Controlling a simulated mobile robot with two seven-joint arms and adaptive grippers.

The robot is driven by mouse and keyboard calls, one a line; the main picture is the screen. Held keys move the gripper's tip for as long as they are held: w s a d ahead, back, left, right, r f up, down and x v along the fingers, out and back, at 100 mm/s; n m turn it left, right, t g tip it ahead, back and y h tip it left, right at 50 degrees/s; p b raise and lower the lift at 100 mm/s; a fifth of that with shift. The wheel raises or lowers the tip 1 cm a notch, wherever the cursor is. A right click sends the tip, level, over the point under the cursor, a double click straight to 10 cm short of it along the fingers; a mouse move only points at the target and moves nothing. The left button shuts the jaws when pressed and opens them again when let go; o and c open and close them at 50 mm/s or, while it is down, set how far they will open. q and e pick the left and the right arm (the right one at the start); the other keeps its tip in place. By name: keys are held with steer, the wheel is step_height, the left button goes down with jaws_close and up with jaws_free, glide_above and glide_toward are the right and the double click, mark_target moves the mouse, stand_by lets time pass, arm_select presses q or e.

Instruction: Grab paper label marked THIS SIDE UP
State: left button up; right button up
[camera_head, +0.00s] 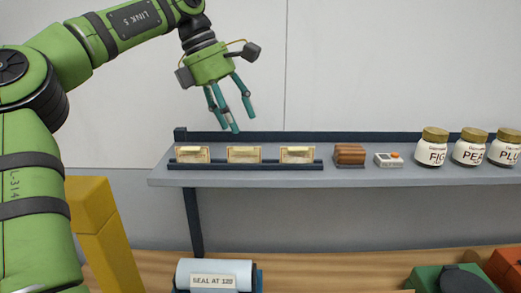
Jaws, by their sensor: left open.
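Three cream cards or labels stand in a dark rail on the grey shelf: a left one (193,155), a middle one (243,155) and a right one (297,155). Their print is too small to read, so I cannot tell which, if any, says THIS SIDE UP. My left gripper (232,114) is open and empty, its teal fingers pointing down. In the picture it hangs above the left and middle cards, apart from them. My right gripper is not in view.
The shelf (400,178) also holds a brown striped block (349,154), a small white device (388,160) and three jars (470,150) at right. Below, a roll (185,273) labelled SEAL AT 120 and a green item (426,278) rest on a wooden surface (335,268). A yellow post (105,240) stands left.

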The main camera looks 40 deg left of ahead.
mark_target(243, 148)
arm_select(q)
steer(key=f, duration=0.1)
steer(key=d+f+p, duration=0.1)
steer(key=s+f, duration=0.1)
steer(key=shift+d+p, duration=0.15)
steer(key=shift+p, duration=0.25)
steer(key=shift+w+d+f, duration=0.15)
steer(key=shift+w+f, duration=0.15)
steer(key=shift+f, duration=0.25)
steer(key=shift+w+d+f, duration=0.1)
steer(key=shift+w+f, duration=0.2)
steer(key=shift+f, duration=0.2)
steer(key=shift+w+f, duration=0.2)
steer(key=shift+s, duration=0.1)
steer(key=c, duration=0.3)
steer(key=shift+r, duration=0.1)
steer(key=c, duration=0.3)
steer(key=shift+c, duration=1)
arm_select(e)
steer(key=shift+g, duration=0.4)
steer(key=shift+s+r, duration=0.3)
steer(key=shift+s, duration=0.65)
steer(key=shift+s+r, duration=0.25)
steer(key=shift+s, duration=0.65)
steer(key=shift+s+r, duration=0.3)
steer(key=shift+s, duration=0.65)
